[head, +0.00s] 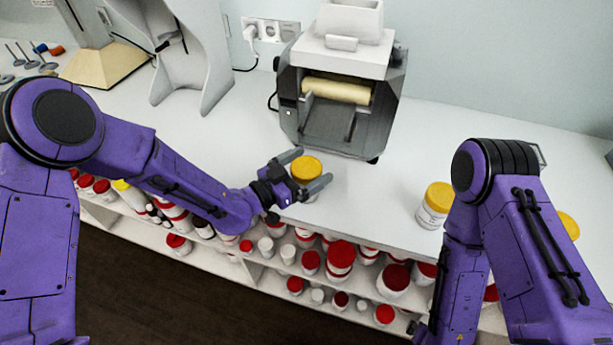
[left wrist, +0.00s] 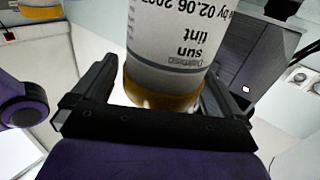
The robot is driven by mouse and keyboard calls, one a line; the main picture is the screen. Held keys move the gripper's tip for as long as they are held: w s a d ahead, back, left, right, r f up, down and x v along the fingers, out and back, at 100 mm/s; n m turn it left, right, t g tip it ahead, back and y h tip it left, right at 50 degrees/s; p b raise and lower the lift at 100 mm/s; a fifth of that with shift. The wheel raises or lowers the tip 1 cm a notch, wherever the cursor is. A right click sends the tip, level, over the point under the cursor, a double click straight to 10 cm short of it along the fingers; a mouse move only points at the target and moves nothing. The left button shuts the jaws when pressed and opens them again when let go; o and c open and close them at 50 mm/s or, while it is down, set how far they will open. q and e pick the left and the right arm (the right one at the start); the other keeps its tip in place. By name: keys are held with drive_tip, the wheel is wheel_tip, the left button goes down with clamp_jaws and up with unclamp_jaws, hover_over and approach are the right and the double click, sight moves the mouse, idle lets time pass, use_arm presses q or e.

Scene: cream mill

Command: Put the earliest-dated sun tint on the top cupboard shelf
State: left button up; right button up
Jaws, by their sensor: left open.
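A white jar with a yellow lid (head: 306,168) stands on the counter. My left gripper (head: 305,171) is open, with its fingers on either side of this jar. In the left wrist view the jar's label (left wrist: 180,40) appears upside down and reads "sun tint" and "by 02.06.202", with the last digit cut off. A second yellow-lidded jar (head: 435,205) stands farther right on the counter; its label is too small to read. A third yellow lid (head: 569,225) shows behind my right arm, mostly hidden. My right gripper is out of view. No top cupboard shelf is identifiable.
A grey and white machine with a roller (head: 340,85) stands behind the near jar. Open shelves below the counter (head: 250,268) hold many red-lidded jars. A white stand (head: 190,50) and small tools (head: 30,62) are at the back left. The counter between the two jars is clear.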

use_arm(q)
drive_tip(key=shift+a, duration=0.1)
drive_tip(key=c, duration=1.2)
wheel_tip(320, 180, up, 3)
drive_tip(key=shift+w+r+p, duration=0.1)
drive_tip(key=shift+w+p, duration=0.05)
drive_tip(key=shift+p, duration=0.95)
drive_tip(key=s+r+p, duration=0.2)
drive_tip(key=s+r, duration=0.3)
drive_tip(key=s, duration=0.2)
drive_tip(key=s+d+r+p, duration=0.1)
drive_tip(key=s+r+p, duration=0.1)
drive_tip(key=s+r, duration=0.2)
drive_tip(key=s, duration=0.3)
drive_tip(key=shift+r, duration=0.4)
